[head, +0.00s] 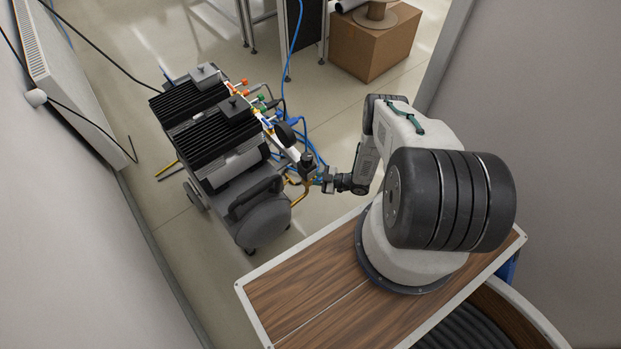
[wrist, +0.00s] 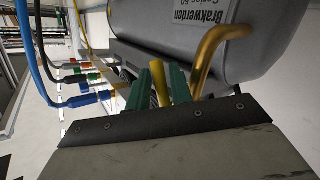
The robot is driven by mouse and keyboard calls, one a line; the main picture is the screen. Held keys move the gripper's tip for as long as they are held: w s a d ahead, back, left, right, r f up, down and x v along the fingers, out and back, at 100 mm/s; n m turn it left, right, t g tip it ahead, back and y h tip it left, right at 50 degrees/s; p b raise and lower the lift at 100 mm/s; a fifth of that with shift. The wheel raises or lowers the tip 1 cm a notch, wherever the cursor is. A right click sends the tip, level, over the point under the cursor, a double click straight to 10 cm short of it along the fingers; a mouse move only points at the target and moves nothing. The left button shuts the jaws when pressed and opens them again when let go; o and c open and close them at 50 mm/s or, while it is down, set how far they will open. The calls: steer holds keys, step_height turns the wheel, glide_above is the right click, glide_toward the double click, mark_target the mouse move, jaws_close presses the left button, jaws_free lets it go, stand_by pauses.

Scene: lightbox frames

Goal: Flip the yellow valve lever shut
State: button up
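The yellow valve lever (wrist: 161,86) shows in the wrist view as a narrow yellow piece between the two green fingers of my gripper (wrist: 159,84). The fingers stand apart, one on each side of it. I cannot tell whether they press on it. In the head view my gripper (head: 318,181) is at the near right end of the compressor (head: 222,150), by its brass pipework. The lever is too small and covered to make out there. A bent brass pipe (wrist: 207,58) rises just right of the fingers in the wrist view.
The grey tank (wrist: 190,40) lies close beyond the fingers. Several coloured fittings and blue hoses (wrist: 45,70) are to the left in the wrist view. A cardboard box (head: 372,45) stands at the back, and a radiator (head: 65,80) is on the left wall.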

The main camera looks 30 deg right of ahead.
steer(key=v, duration=0.7)
steer(key=shift+d, duration=0.15)
steer(key=shift+s+r, duration=0.1)
